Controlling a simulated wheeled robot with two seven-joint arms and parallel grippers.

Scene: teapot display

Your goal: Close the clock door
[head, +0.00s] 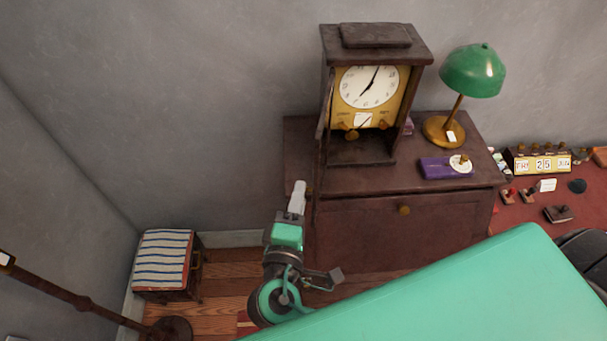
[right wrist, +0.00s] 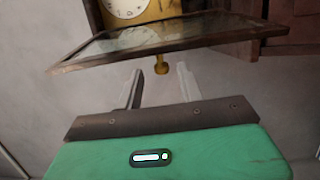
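The dark wooden clock (head: 328,80) stands on a cabinet, with a white dial and brass interior exposed. Its glazed door (head: 321,130) is swung open toward me on the left side, nearly edge-on in the head view. In the right wrist view the door (right wrist: 100,47) spans the space beyond the fingers, with a brass knob (right wrist: 161,65) at its near edge. My right gripper (head: 298,186) is left of the door's lower part. In the wrist view its fingers (right wrist: 160,75) are apart, with nothing between them; contact with the door cannot be told. My left gripper is out of view.
The cabinet (head: 360,235) carries a green lamp (head: 473,72) and a purple box (head: 437,167) right of the clock. A striped stool (head: 163,255) stands at lower left. A red table (head: 518,220) with small items is at right. Wall lies behind.

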